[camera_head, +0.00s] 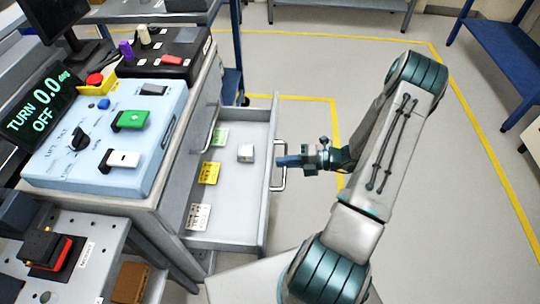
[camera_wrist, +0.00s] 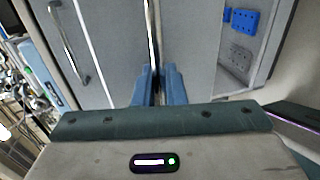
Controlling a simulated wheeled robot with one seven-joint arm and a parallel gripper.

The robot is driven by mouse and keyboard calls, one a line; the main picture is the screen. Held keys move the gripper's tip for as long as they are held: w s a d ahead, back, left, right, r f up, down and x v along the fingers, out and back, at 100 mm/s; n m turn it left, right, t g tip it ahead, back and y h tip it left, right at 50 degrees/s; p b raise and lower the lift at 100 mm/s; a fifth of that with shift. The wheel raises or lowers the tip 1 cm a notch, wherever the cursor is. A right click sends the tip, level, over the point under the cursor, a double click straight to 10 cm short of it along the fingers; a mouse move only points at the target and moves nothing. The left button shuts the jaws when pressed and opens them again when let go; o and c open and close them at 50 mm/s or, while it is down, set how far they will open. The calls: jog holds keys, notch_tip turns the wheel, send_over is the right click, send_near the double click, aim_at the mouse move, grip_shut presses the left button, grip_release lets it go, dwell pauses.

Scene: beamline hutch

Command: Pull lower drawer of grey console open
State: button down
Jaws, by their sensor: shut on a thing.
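The grey console (camera_head: 178,205) stands at left, with a light blue control panel (camera_head: 150,110) on top. Its lower drawer (camera_head: 230,217) is pulled well out, and its inside shows. The drawer's bar handle (camera_head: 283,184) is on its front face; it also shows in the wrist view (camera_wrist: 153,38). My gripper (camera_head: 281,162) is at this handle from the right, its blue fingers (camera_wrist: 157,84) shut on the bar. A closed drawer's handle (camera_head: 212,130) shows above the open drawer. The exact finger contact is partly hidden.
In the drawer lie a small silver block (camera_head: 245,153) and green, yellow (camera_head: 209,173) and white labels. A lower bench (camera_head: 80,262) with a black and red device stands front left. Blue-framed tables stand at the back. The floor (camera_head: 410,215) right of my arm is clear.

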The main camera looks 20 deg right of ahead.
jog(key=shift+v, duration=0.9)
jog(key=shift+f, duration=0.25)
jog(key=c, duration=1.6)
grip_release()
jog(key=shift+c, duration=0.2)
jog(key=shift+d, duration=0.15)
jog(key=p+v, duration=0.2)
jog(key=v, duration=1.1)
jog(key=shift+s+d, duration=0.25)
jog(key=shift+d, duration=0.05)
jog(key=shift+r, duration=0.1)
